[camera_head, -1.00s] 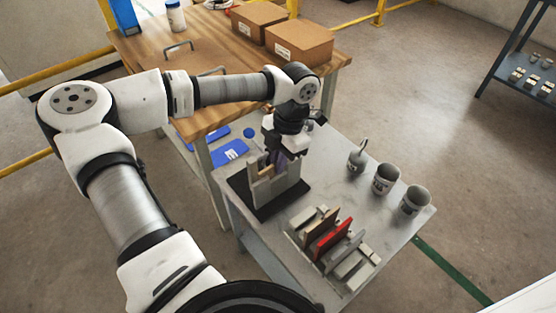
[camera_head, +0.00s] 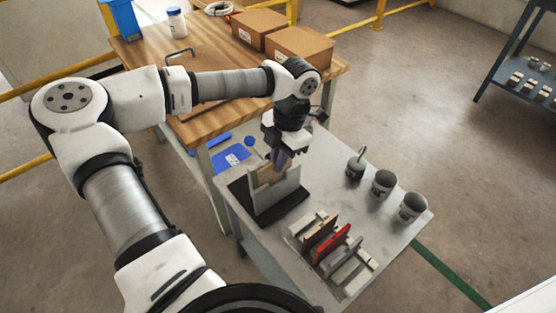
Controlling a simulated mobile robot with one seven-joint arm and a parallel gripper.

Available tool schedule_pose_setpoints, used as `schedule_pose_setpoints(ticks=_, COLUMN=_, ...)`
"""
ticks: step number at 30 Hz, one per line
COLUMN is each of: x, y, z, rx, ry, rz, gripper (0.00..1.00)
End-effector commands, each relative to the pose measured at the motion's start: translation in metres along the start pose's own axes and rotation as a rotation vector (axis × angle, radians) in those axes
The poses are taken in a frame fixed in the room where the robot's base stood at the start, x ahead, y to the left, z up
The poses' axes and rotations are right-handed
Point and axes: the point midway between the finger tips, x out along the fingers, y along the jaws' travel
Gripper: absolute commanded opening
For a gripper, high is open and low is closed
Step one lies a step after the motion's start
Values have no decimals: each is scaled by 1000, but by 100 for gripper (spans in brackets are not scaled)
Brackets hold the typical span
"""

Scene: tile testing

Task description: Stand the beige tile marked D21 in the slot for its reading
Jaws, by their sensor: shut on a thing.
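My gripper (camera_head: 281,160) is at the grey and black stand (camera_head: 287,196) at the left of the metal table, with its fingers pointing down. It is shut on a beige tile (camera_head: 265,174), seen nearly edge-on at the stand's upright part. Whether the tile touches the stand I cannot tell, and its mark is not readable. A slotted rack (camera_head: 349,279) sits nearer the front edge of the table. In it stand a brown tile (camera_head: 319,232), a red tile (camera_head: 331,245) and a grey tile (camera_head: 343,256). The rack's slot labels cannot be read.
Three grey cups stand along the table's right side: one with a handle-like piece (camera_head: 356,166), a middle one (camera_head: 382,184) and a front one (camera_head: 411,208). A wooden bench (camera_head: 219,61) with cardboard boxes (camera_head: 301,49) is behind. Bare metal tabletop lies between stand and cups.

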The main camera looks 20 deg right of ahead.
Motion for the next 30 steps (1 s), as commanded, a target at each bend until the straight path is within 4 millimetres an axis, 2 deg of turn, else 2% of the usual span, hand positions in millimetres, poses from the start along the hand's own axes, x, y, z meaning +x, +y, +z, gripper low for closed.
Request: schedule_pose_setpoints(ticks=30, x=-61, y=0, z=-16, rx=-1, ry=0, rz=0, gripper=0)
